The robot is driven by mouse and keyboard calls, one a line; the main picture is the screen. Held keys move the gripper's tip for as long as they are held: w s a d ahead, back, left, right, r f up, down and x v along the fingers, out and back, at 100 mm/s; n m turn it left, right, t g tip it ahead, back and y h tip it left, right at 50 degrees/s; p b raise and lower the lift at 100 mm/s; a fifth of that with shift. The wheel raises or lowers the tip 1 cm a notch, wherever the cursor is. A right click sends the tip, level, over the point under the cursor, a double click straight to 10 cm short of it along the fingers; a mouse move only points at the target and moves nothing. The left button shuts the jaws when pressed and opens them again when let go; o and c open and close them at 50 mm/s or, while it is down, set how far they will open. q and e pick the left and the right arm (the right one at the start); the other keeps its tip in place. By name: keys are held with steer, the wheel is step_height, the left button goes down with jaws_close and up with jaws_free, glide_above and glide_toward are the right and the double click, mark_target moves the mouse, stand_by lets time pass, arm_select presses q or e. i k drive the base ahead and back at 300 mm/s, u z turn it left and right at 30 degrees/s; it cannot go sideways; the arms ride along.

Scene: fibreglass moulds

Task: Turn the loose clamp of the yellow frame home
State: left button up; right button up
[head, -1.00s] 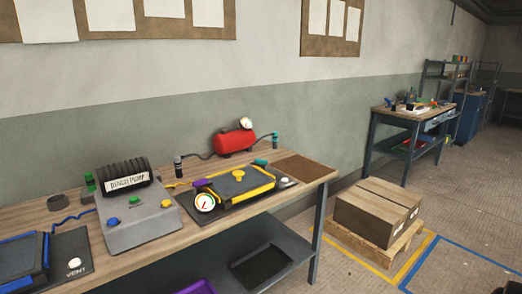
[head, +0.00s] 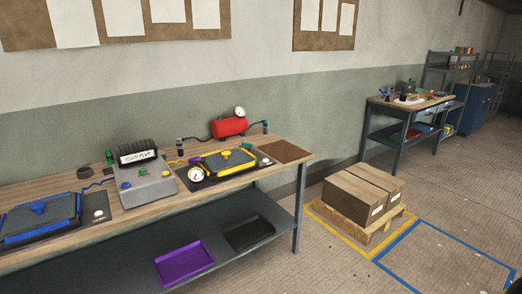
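The yellow frame (head: 229,167) lies on a dark mat on the right half of the wooden bench, around a grey mould with a yellow knob on top. A round white gauge (head: 196,175) stands at its front left corner. Small purple and teal parts sit at its back edge. They are too small to tell which is a clamp or whether one is loose. Neither of my grippers is in view.
The bench (head: 60,187) also bears a grey bench pump (head: 146,184), a blue frame (head: 40,220) and a red tank (head: 229,127). A purple tray (head: 184,262) and a black tray (head: 250,234) lie on the shelf below. Boxes on a pallet (head: 362,192) stand right of the bench. Floor in front is clear.

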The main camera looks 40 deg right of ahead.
mark_target(247, 145)
steer(key=z, duration=1.65)
steer(key=i, duration=1.65)
steer(key=u, duration=0.5)
steer(key=i, duration=1.15)
steer(key=u, duration=1.1)
